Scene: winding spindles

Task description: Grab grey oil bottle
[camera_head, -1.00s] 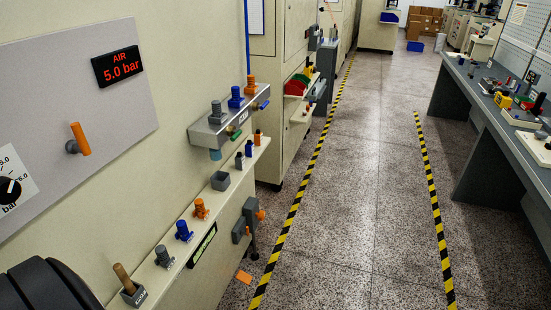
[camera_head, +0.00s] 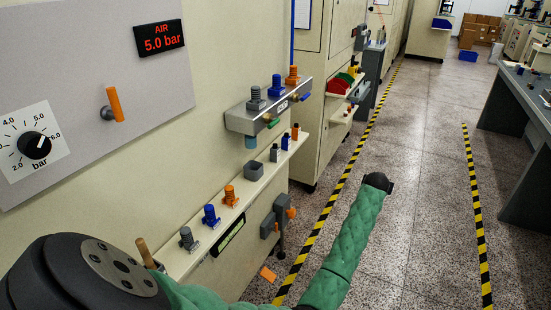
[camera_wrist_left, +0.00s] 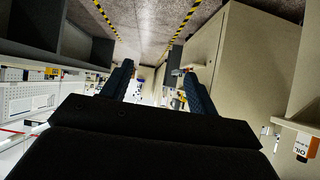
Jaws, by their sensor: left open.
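A small grey bottle (camera_head: 275,153) stands upright on the narrow ledge of the cream machine in the head view, in a row with a blue bottle (camera_head: 286,141) and an orange bottle (camera_head: 295,131). I take it for the grey oil bottle; no label is readable. In the left wrist view my left gripper (camera_wrist_left: 157,72) is open, its two dark fingers apart with nothing between them. My green-sleeved arm shows in the head view, right of the ledge, but no gripper fingers show there. My right gripper is not in view.
The ledge (camera_head: 215,232) also carries a grey cup (camera_head: 254,171) and grey, blue and orange fittings. A metal block (camera_head: 262,118) with three knobs juts out above the bottles. A wooden-handled tool (camera_head: 145,252) stands at the near end. The aisle floor (camera_head: 420,200) is open.

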